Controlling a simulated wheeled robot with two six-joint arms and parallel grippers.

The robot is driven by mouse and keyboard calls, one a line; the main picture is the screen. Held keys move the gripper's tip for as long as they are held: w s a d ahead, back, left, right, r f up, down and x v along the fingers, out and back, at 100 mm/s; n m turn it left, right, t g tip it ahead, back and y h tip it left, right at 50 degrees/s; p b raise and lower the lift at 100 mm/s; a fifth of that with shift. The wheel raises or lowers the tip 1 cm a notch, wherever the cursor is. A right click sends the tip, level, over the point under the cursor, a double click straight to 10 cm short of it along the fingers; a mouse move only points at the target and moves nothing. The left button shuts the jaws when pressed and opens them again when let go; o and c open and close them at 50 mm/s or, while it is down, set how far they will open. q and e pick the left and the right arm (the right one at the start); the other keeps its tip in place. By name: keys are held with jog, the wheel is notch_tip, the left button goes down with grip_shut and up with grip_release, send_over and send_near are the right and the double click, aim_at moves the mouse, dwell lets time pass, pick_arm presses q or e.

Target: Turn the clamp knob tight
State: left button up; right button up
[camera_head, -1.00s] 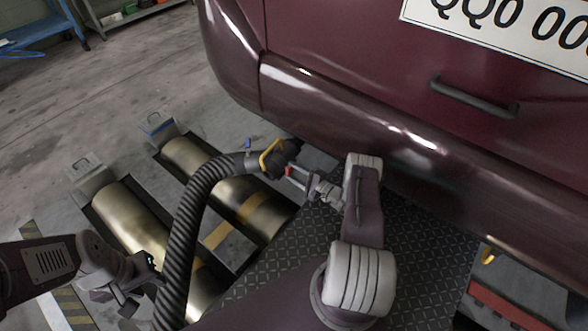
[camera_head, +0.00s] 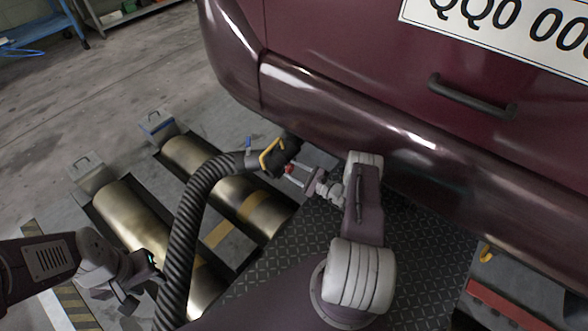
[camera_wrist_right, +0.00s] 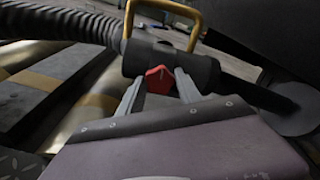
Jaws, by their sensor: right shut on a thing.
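The clamp knob is red and sits on the side of a dark hose nozzle (camera_wrist_right: 200,68) with a yellow handle (camera_head: 271,156). In the right wrist view the red knob (camera_wrist_right: 159,79) lies between the fingers of my right gripper (camera_wrist_right: 160,88), which is shut on it. In the head view the right gripper (camera_head: 301,176) reaches the nozzle from the right, and the knob (camera_head: 289,168) is only a small red patch. The nozzle is at the rear underside of the car. My left gripper (camera_head: 142,287) hangs at the lower left, away from the knob; its finger opening is unclear.
A ribbed black hose (camera_head: 188,220) runs from the nozzle down past my left gripper. Brass rollers (camera_head: 131,215) lie in the floor at the left. The maroon car bumper (camera_head: 380,150) overhangs the nozzle. A dark tread plate (camera_head: 270,265) lies below my right arm.

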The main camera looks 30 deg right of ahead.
dwell(0.3)
jog(key=o, duration=1.4)
jog(key=shift+c, duration=0.2)
jog(key=p+v, duration=0.4)
jog(key=v, duration=0.5)
jog(key=shift+p, duration=0.3)
jog(key=shift+r, duration=0.1)
